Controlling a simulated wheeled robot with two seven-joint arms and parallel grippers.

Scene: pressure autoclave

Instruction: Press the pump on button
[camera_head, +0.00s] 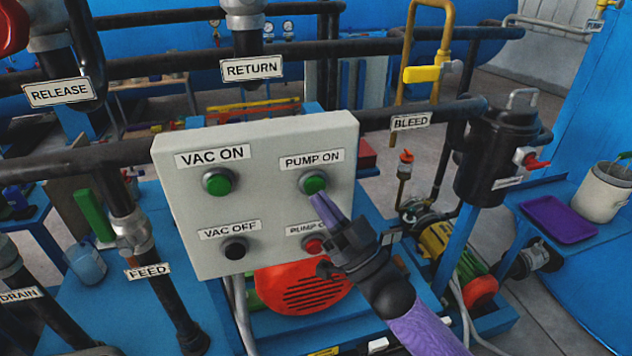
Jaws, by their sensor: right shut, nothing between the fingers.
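The white control panel (262,212) stands in the middle of the view with labelled buttons. The green PUMP ON button (313,182) is at the panel's upper right, under its label. My right gripper (318,200) is shut and empty, with its purple fingertips just below the PUMP ON button. I cannot tell whether the tips touch it. The gripper partly covers the PUMP OFF label, and the red PUMP OFF button (313,245) shows beside it. My left gripper is not in view.
The green VAC ON button (218,181) and black VAC OFF button (236,248) are on the panel's left half. Dark pipes run behind and left of the panel. A black canister (492,160) and a purple tray (558,218) are at the right.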

